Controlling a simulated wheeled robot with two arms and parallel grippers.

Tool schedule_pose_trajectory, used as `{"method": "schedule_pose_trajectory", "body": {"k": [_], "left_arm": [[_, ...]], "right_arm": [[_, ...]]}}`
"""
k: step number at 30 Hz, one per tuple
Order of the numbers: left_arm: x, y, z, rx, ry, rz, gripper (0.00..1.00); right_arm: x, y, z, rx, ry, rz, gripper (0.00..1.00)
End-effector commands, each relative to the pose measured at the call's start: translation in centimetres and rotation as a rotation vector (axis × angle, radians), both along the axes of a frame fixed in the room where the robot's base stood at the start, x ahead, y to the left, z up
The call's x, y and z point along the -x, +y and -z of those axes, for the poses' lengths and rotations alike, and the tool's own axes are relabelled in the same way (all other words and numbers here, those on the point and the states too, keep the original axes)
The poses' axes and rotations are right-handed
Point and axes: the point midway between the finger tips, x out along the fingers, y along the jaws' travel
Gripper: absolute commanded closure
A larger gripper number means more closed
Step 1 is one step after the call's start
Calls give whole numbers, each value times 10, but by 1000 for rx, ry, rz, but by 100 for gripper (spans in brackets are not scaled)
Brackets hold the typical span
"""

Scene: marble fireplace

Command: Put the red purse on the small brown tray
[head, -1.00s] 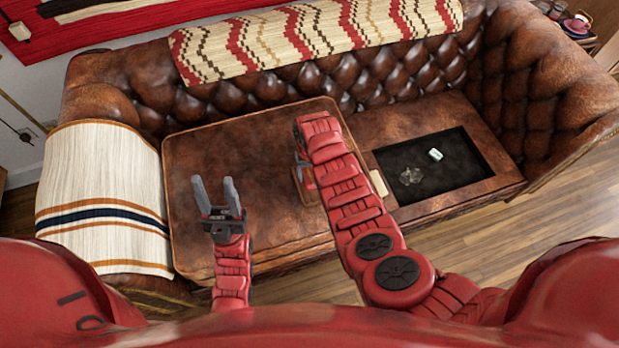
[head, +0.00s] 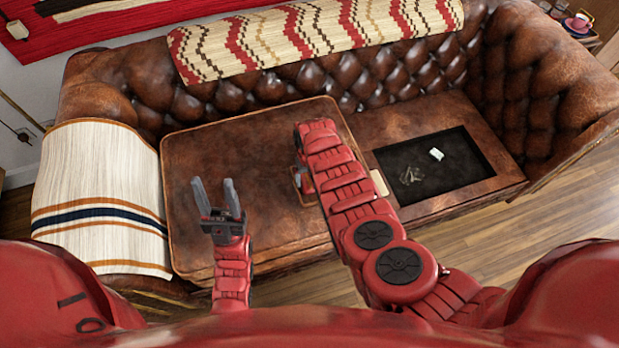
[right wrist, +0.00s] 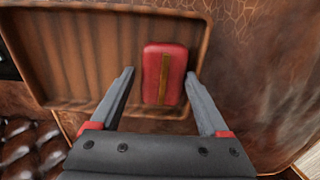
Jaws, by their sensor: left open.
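The red purse (right wrist: 165,75) shows in the right wrist view, with a yellowish-brown strip down its middle. It lies flat inside the brown tray (right wrist: 95,103), near one corner of the raised rim. My right gripper (right wrist: 160,73) is open above it, with one finger on either side of the purse and gaps between. In the head view my right forearm hides the purse and most of the tray; a tray corner (head: 309,199) shows on the leather surface. My left gripper (head: 217,184) is open and empty above the leather surface, left of the tray.
The leather surface (head: 225,145) is mostly clear. To the right, a dark recessed panel (head: 415,177) holds a small white object (head: 437,154) and a clear-looking item. The tufted sofa back (head: 330,85) rises behind. A striped blanket (head: 95,190) covers the left arm.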

Motion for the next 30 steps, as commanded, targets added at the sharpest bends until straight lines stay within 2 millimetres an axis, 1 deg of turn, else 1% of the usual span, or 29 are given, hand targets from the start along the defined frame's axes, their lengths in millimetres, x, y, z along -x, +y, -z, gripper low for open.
{"method": "schedule_pose_trajectory", "body": {"k": [1,2,9,14,17,21,22,25,28,30], "left_arm": [[0,0,0,0,0,0,50],[0,0,0,0,0,0,50],[0,0,-1,0,0,0,50],[0,0,-8,0,0,0,50],[0,0,-15,0,0,0,50],[0,0,-25,0,0,0,50],[0,0,-23,0,0,0,50],[0,0,-23,0,0,0,50],[0,0,-24,0,0,0,50],[0,0,-22,0,0,0,50]], "right_arm": [[1,1,0,-1,0,-1,7],[0,1,0,-1,0,-1,2],[1,1,-1,-1,0,-2,2],[0,2,-9,-2,0,-1,2],[-1,1,-20,-2,-4,-1,2],[0,1,-40,-1,-5,-4,2],[-2,1,-41,-2,-6,-2,2],[-1,0,-52,-2,-4,-1,2],[0,1,-65,-1,-4,-4,2],[-2,1,-75,-2,-4,-2,2]]}}
